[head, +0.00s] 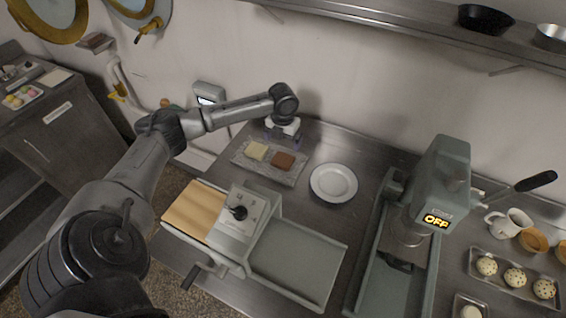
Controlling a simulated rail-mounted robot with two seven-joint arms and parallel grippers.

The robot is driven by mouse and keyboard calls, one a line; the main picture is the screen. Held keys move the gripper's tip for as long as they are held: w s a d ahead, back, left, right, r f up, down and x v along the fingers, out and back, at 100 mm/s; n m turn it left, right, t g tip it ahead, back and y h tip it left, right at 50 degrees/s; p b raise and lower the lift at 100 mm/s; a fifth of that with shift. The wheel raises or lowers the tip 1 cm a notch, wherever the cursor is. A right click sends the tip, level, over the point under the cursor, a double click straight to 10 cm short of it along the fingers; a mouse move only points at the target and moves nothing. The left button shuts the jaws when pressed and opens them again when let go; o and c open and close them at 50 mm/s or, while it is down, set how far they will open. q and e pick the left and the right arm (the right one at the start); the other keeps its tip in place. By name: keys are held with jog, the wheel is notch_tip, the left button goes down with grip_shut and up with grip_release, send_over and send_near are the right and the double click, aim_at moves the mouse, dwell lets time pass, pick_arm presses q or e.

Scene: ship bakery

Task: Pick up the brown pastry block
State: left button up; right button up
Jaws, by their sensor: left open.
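The brown pastry block (284,160) lies on a light rectangular tray (267,173) on the steel counter. A pale cream block (257,151) lies on the same tray, just left of the brown one. My left gripper (282,139) is open and points down behind the two blocks, near the tray's back edge. Its fingers are small and partly hidden under the white gripper body, and I cannot tell its exact height above the tray. Both blocks show clear of the fingers. My right gripper is not in view.
A white plate (334,183) stands right of the tray. A grey machine with a wooden board (195,209) and crank is in front. A shelf (400,32) runs above.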

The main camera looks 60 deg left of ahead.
aim_at(283, 162)
pick_arm(q)
jog(key=shift+f+b, duration=0.3)
jog(key=shift+f, duration=4.65)
jog(key=shift+c, duration=0.2)
jog(key=c, duration=0.9)
